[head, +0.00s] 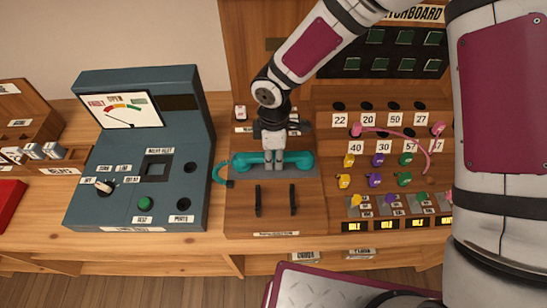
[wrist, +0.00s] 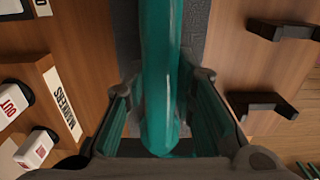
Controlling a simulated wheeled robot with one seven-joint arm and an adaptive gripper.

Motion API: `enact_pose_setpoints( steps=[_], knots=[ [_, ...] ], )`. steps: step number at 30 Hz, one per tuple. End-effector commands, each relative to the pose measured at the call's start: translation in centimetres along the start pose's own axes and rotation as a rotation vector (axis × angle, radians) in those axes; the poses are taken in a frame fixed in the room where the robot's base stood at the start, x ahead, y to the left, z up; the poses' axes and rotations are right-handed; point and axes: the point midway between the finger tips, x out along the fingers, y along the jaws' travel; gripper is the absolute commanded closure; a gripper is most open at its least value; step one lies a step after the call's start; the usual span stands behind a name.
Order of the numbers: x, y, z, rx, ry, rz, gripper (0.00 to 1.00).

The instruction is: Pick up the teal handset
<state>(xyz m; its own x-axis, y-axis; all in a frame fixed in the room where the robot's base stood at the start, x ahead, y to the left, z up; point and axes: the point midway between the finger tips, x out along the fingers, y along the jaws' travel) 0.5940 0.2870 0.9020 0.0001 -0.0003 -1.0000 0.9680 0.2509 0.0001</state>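The teal handset (head: 298,160) lies lengthwise left to right on a dark grey pad (head: 300,174) on the wooden switchboard desk. A teal cord (head: 220,172) curls off its left end. In the wrist view the teal handset (wrist: 161,70) runs between my two fingers (wrist: 165,85), one on each side. Narrow gaps show between the fingers and the handset, so the gripper looks open around it. The fingertips' lowest parts are hard to make out.
A blue-grey test console (head: 140,150) stands to the left. Two black brackets (head: 275,200) stand in front of the handset. Pink cords (head: 400,133) and coloured plugs (head: 376,180) are on the right. Small white-faced blocks (wrist: 38,148) sit close by in the wrist view.

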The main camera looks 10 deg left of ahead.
Motion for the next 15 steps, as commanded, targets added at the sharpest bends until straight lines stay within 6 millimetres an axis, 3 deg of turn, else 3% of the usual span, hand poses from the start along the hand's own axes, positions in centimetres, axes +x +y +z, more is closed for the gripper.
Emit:
enact_pose_setpoints(
  steps=[10, 15],
  knots=[
    [-0.4, 0.1, 0.0, 0.000, 0.000, 0.002, 1.00],
    [-2.8, 0.2, 0.0, 0.000, 0.001, 0.005, 1.00]
  ],
)
